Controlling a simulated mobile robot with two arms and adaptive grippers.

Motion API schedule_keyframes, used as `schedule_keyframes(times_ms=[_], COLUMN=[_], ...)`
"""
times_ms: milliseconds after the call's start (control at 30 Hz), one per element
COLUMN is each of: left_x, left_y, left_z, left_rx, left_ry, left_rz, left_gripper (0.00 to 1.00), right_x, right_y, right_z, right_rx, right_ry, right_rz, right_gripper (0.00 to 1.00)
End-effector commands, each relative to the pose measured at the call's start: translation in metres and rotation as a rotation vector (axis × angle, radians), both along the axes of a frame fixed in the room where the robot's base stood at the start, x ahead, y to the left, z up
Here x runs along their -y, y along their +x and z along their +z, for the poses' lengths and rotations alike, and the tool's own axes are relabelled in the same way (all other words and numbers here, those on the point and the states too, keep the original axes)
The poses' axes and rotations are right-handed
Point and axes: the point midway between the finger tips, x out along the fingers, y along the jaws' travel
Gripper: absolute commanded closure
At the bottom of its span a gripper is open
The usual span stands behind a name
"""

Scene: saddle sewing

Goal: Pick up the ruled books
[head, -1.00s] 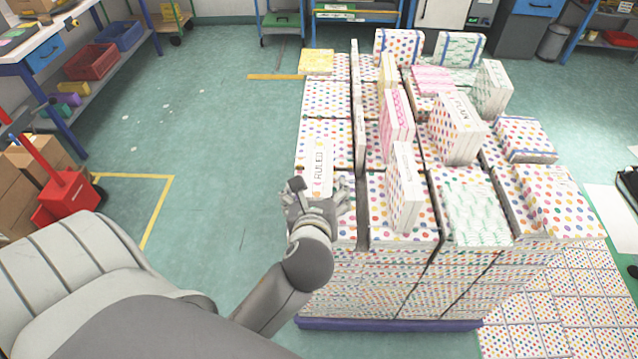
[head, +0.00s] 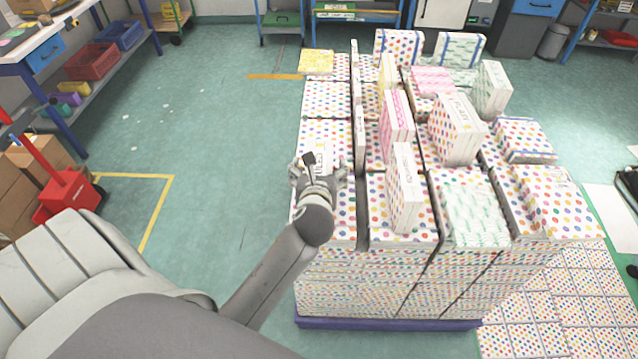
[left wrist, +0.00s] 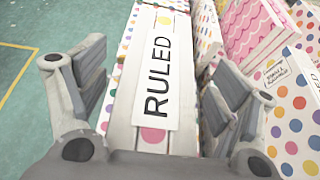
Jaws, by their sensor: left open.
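A dotted book marked RULED (left wrist: 157,75) lies between the open fingers of my left gripper (left wrist: 155,95) in the left wrist view. Its white label faces the camera. In the head view my left gripper (head: 318,168) is over the near left part of the stack and hides most of this ruled book (head: 318,155). Whether the fingers touch the book cannot be told. My right gripper is not in view.
The book stack (head: 370,285) stands on a purple pallet (head: 390,323). Several books stand upright on top, including a dotted one (head: 404,190) just right of my gripper and a pink one (head: 397,125) behind it.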

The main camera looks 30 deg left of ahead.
Motion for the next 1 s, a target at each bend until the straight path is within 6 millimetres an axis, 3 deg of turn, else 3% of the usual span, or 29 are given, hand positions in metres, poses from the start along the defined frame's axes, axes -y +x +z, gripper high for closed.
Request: schedule_keyframes(times_ms=[267, 900, 1000], left_x=[-0.0021, -0.0017, -0.0015], left_y=[0.0031, 0.0018, 0.0015], left_z=[-0.0019, -0.0058, -0.0068], left_rx=[0.0, -0.008, -0.011], left_ry=[-0.001, -0.004, -0.004], left_rz=[0.0, 0.001, 0.001], left_gripper=[0.15, 0.96, 1.0], right_x=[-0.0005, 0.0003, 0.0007], right_y=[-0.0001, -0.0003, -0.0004], right_z=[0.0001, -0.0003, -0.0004], right_rx=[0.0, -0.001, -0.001], right_ry=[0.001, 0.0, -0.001], right_rz=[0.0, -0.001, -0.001], right_gripper=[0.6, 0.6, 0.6])
